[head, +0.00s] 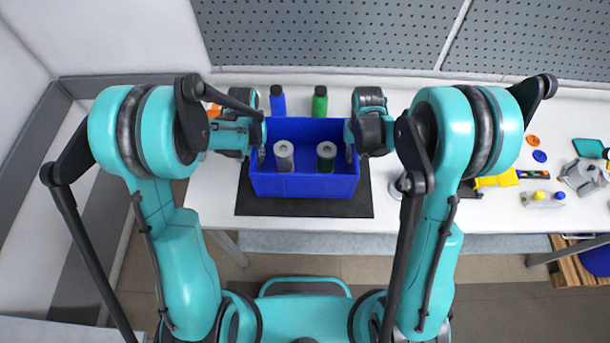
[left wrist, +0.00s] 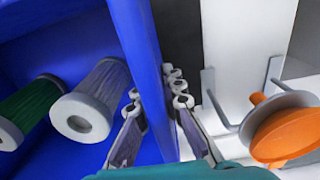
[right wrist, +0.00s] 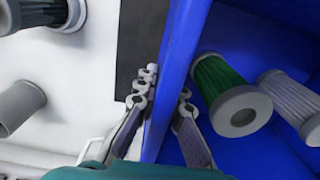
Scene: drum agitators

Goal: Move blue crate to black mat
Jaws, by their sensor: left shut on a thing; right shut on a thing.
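The blue crate (head: 304,186) is over the black mat (head: 246,206) in the head view, with mat showing at its front and sides. I cannot tell whether the crate touches the mat. A grey cylinder (head: 284,157) and a green cylinder (head: 326,157), both with white ring tops, stand inside it. My left gripper (head: 260,152) is shut on the crate's left wall, one finger on each side of the wall (left wrist: 150,70). My right gripper (head: 350,150) is shut on its right wall the same way (right wrist: 178,70).
A blue bottle (head: 278,102) and a green bottle (head: 320,103) stand behind the crate. An orange-topped item (left wrist: 285,135) stands left of the crate.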

